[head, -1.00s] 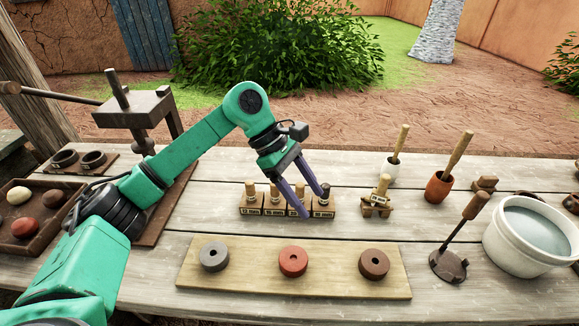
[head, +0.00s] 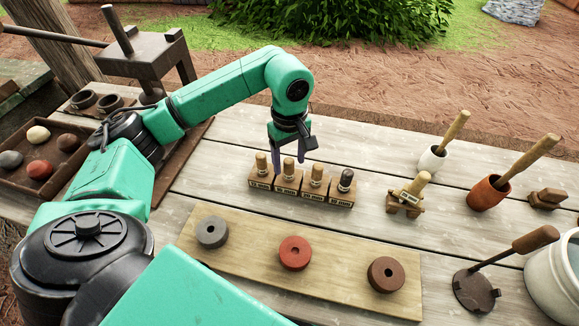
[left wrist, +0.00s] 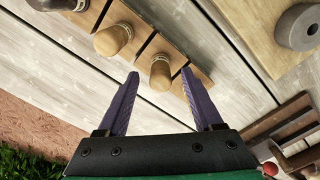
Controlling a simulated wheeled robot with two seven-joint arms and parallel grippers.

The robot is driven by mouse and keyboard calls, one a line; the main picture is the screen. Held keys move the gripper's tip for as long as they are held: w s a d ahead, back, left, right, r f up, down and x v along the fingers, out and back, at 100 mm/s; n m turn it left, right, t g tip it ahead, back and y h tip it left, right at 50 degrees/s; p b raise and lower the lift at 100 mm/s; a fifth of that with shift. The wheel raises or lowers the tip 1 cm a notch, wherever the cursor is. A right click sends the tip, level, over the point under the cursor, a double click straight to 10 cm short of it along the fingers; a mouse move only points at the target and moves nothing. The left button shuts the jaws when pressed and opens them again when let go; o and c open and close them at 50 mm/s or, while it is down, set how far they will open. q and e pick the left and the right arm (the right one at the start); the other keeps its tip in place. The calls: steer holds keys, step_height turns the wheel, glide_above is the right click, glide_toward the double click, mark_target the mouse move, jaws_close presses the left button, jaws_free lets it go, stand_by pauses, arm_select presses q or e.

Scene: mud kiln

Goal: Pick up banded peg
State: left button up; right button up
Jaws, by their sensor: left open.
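Several pegs stand upright in a row of labelled wooden blocks (head: 300,190). Three have tan tops, like the leftmost peg (head: 262,164); the right-end peg (head: 346,180) has a dark top. Pale collars show under some tops, but I cannot tell for sure which is the banded peg. My left gripper (head: 291,158) is open and empty, its purple fingers above or behind the left part of the row. In the left wrist view, a tan-topped peg (left wrist: 160,70) shows between the fingertips; contact is not visible. My right gripper is out of view.
A board (head: 330,283) with grey, red and brown rings lies in front. A small stand (head: 404,205) with a tan-handled piece, mortars and a bucket (head: 555,275) are at right. A tray of balls (head: 22,140) and a press (head: 140,60) are at left.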

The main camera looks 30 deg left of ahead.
arm_select(q)
step_height(320, 180, down, 2)
steer(key=shift+s+a+f, duration=0.1)
steer(key=shift+f, duration=0.3)
jaws_close()
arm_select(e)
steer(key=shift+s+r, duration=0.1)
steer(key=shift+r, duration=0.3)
